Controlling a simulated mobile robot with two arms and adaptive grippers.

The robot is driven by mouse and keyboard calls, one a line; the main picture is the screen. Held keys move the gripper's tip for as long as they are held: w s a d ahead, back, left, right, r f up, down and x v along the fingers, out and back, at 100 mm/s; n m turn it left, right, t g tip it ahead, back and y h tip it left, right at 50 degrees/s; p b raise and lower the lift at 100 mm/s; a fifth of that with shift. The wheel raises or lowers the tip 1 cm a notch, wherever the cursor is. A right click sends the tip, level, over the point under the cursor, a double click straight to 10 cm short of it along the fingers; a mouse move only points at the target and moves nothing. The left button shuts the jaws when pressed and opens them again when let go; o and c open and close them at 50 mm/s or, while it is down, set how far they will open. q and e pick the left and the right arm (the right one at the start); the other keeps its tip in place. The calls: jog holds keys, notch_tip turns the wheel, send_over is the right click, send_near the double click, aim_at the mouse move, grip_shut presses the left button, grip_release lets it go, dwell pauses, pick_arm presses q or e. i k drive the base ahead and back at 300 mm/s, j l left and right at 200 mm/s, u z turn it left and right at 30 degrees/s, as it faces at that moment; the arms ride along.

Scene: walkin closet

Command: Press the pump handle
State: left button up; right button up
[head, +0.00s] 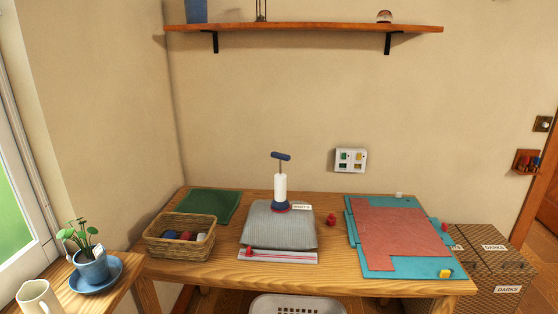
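A hand pump (280,186) with a white barrel stands upright on the table, at the back of a grey bag (279,225). Its dark blue T-shaped handle (281,156) is raised on a thin rod above the barrel. A dark blue base or collar sits under the barrel, and a small white label is beside it. A white strip with a red line and a red slider lies along the bag's front edge. Neither of my grippers shows in the head view.
A wicker basket (181,236) with balled items and a green folded cloth (208,204) lie left of the bag. A small red object (331,219) and teal boards with a red sheet (398,232) lie right. A shelf (304,28) hangs above. A potted plant (91,266) stands front left.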

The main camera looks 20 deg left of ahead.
aim_at(281, 156)
jog(key=i+u, duration=0.15)
jog(key=u, duration=0.55)
jog(key=i+l+u, duration=0.3)
jog(key=i+l, duration=0.15)
jog(key=i+l+u, duration=0.35)
jog(key=l, duration=0.25)
jog(key=i+l, duration=0.3)
jog(key=l, duration=0.05)
